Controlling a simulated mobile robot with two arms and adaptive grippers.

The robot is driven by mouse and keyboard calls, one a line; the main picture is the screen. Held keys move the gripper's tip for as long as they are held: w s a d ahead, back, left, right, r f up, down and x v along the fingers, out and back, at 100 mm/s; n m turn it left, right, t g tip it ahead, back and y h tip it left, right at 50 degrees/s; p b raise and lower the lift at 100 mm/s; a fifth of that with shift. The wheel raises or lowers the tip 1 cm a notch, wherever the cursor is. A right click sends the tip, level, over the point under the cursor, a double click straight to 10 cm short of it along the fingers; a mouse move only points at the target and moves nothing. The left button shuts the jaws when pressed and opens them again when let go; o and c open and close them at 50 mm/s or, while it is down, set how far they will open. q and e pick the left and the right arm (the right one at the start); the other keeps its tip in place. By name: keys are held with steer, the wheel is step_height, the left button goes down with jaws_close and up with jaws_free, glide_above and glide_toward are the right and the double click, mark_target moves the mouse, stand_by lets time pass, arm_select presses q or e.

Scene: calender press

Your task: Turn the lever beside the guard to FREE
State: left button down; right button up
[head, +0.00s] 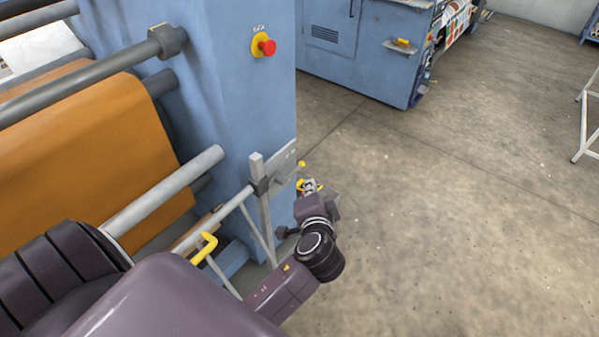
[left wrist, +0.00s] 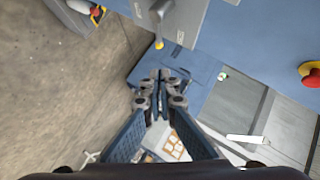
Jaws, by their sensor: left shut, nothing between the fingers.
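The lever is a short grey arm with a yellow ball knob (left wrist: 159,44), on a grey plate (left wrist: 182,20) at the top of the left wrist view. In the head view my left gripper (head: 309,187) is small and close to the knob. The guard's bar (head: 233,203) has a yellow handle (head: 206,248). Plate lettering is unreadable. My right gripper is not seen.
A blue press frame (head: 235,110) with a red stop button (head: 265,45) stands behind the lever. An orange web (head: 90,155) and rollers are at left. Another blue machine (head: 350,45) stands at the back.

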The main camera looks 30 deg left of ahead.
arm_select(q)
steer(key=p, duration=0.2)
glide_toward(300, 167)
steer(key=w, duration=0.4)
steer(key=shift+a+f, duration=0.4)
steer(key=shift+a, duration=0.2)
steer(key=shift+a+f, duration=0.35)
steer(key=shift+a, duration=0.2)
steer(key=shift+a+f+p, duration=0.3)
steer(key=shift+a, duration=0.1)
steer(key=shift+w, duration=0.2)
